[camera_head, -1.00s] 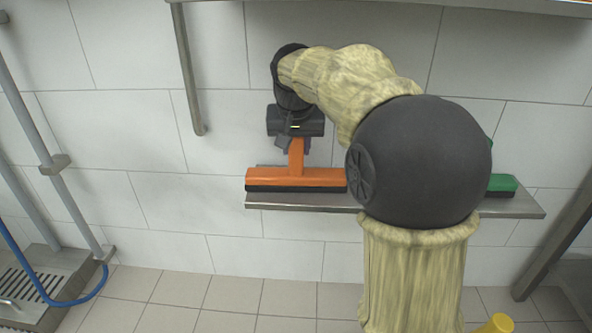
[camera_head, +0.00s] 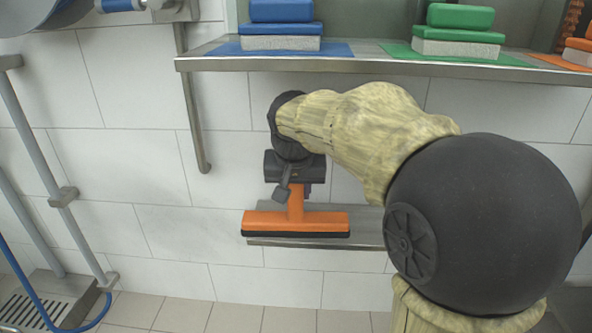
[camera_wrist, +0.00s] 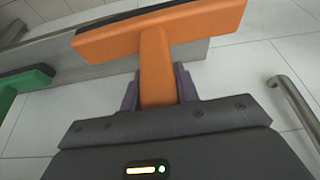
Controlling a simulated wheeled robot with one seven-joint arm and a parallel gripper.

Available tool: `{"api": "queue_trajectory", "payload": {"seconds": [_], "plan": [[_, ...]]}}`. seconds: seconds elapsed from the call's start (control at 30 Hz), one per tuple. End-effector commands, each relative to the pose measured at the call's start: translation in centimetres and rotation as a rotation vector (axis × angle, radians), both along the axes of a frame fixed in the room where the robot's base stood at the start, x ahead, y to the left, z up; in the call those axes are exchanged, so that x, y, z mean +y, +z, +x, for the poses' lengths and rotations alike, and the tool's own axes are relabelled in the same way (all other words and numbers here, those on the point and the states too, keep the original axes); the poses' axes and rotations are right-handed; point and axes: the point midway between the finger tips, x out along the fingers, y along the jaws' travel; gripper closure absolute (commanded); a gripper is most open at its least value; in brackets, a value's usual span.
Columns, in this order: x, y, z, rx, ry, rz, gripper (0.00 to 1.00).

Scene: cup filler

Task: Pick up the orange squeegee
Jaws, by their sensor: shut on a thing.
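The orange squeegee (camera_head: 297,222) is at the left end of a metal wall shelf (camera_head: 330,242), its wide head level and its handle pointing up. My gripper (camera_head: 296,190) is above the head and shut on the handle. In the wrist view the orange squeegee (camera_wrist: 155,60) has its handle between the two purple fingers of my gripper (camera_wrist: 158,90). Its head overlaps the shelf, and I cannot tell whether it touches it or hangs just clear.
A green squeegee (camera_wrist: 28,78) is beside it in the wrist view; my arm hides it in the head view. An upper shelf (camera_head: 370,68) holds blue (camera_head: 280,28) and green (camera_head: 458,36) blocks. A vertical metal rod (camera_head: 195,120) is left of my gripper.

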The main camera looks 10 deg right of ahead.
Motion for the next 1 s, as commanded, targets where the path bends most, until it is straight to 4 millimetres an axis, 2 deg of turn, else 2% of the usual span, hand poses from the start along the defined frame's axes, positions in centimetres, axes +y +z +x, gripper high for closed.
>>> {"api": "queue_trajectory", "payload": {"seconds": [0.03,0.3,0.5,0.67,1.0], "plan": [[0.3,0.6,-1.2,-0.002,0.002,0.0,1.0],[1.9,0.6,-7.1,-0.002,0.004,-0.001,1.0],[2.8,0.3,-10.3,-0.002,0.003,-0.001,1.0],[3.1,0.1,-11.2,-0.002,0.0,0.0,1.0],[3.1,0.0,-11.2,-0.002,0.0,0.0,1.0]]}}
